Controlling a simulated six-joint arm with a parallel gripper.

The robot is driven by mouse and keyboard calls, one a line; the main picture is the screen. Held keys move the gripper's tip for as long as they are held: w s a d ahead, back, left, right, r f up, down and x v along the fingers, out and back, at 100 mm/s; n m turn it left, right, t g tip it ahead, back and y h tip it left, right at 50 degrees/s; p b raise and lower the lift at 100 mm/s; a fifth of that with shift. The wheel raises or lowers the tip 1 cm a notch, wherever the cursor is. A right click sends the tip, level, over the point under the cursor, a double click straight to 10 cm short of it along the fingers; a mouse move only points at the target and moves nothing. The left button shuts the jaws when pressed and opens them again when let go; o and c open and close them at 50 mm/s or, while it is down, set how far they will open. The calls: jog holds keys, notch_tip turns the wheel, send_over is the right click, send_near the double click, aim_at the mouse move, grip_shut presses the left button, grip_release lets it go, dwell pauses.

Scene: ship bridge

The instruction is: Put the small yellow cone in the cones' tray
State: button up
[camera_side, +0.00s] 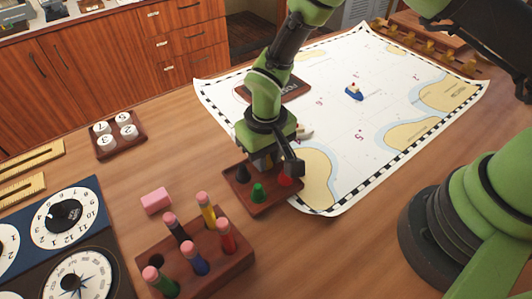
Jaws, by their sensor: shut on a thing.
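The cones' tray (267,208) is a small dark red-brown wooden tray on the table, at the near edge of the chart. In it stand a dark cone (242,174), a green cone (258,193) and a red cone (285,180), which is partly covered by a finger. My gripper (277,164) points down over the back part of the tray, very close to it. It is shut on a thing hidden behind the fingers. No yellow cone shows anywhere else, so the held thing seems to be the small yellow cone. I cannot tell whether it touches the tray.
The chart (330,110) carries a small blue boat (354,92). A tray of numbered discs (120,145) is at left. Bare table lies between.

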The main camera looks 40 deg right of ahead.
jog(key=shift+f, duration=0.15)
jog(key=o, duration=0.9)
